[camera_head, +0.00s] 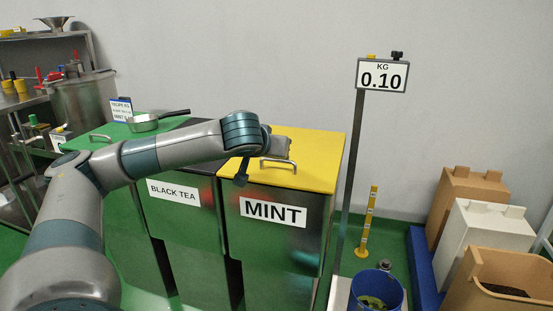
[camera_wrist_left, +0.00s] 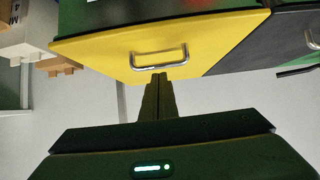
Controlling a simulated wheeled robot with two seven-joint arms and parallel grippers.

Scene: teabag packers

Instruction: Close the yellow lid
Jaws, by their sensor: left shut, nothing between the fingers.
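The yellow lid (camera_head: 314,161) lies flat on top of the metal bin labelled MINT (camera_head: 273,212), with no gap that I can see. In the left wrist view the fingers (camera_wrist_left: 158,78) are shut and empty, pointing at the handle (camera_wrist_left: 158,58) across the yellow lid (camera_wrist_left: 105,55). My right gripper is in neither view.
The BLACK TEA bin (camera_head: 173,190) stands left of the mint bin, with a pan (camera_head: 145,124) on the bins farther left. A scale display (camera_head: 382,76) on a post reads 0.10. A blue bucket (camera_head: 377,292) stands at the right, near several boxes (camera_head: 483,235).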

